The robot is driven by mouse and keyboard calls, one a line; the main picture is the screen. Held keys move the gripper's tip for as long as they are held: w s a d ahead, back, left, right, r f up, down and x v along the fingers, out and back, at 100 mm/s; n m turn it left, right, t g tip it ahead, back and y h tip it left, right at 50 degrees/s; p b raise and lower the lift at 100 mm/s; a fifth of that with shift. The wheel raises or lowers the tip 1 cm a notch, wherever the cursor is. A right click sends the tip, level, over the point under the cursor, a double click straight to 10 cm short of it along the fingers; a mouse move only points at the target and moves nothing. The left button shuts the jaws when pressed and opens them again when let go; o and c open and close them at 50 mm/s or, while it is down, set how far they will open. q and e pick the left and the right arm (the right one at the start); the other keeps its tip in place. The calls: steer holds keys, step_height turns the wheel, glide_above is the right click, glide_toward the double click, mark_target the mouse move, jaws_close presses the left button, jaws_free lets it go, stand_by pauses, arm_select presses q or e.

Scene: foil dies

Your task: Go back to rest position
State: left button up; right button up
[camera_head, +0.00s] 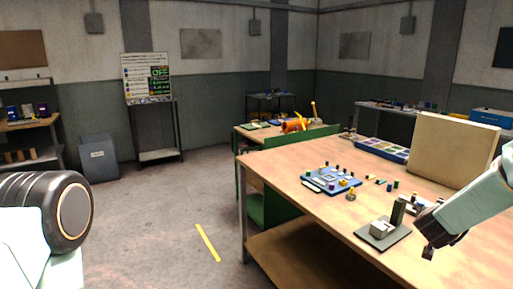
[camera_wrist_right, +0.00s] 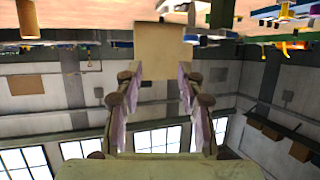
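My right gripper (camera_head: 428,252) hangs at the right side of the head view, above the wooden workbench (camera_head: 300,205), near a grey block fixture on a dark plate (camera_head: 372,240). In the right wrist view the fingers of my right gripper (camera_wrist_right: 160,100) stand apart with pale purple pads. Nothing is held between them; a beige panel (camera_wrist_right: 165,50) shows beyond the gap. The left gripper is out of view.
A blue tray of small parts (camera_head: 335,180) lies on the bench. A sign stand (camera_head: 147,80) and grey cabinet (camera_head: 98,158) are across the room.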

steer(key=s+a+f+n+g+y+b, duration=0.1)
steer(key=s+a+f+n+y+b, duration=0.15)
steer(key=s+a+f, duration=0.65)
steer(key=s+a+f+n+g+y+b, duration=0.15)
steer(key=s+a+f+y, duration=0.35)
steer(key=a+f, duration=0.7)
steer(key=s+a+f+n+g+b, duration=0.1)
steer(key=s+a+f+g+b, duration=0.1)
steer(key=s, duration=0.8)
steer(key=s+a+f+n+g+y+b, duration=0.1)
steer(key=s+a+f, duration=0.4)
steer(key=s, duration=0.5)
steer(key=s+a+f+n+g+y+b, duration=0.1)
steer(key=s+a+f+n+g+b, duration=0.1)
steer(key=s+f, duration=0.5)
steer(key=s+a+g+b, duration=0.1)
steer(key=s+g+b, duration=0.1)
steer(key=s, duration=0.2)
steer(key=shift+a+f+n, duration=0.15)
steer(key=shift+a+n, duration=0.1)
steer(key=shift+n, duration=0.05)
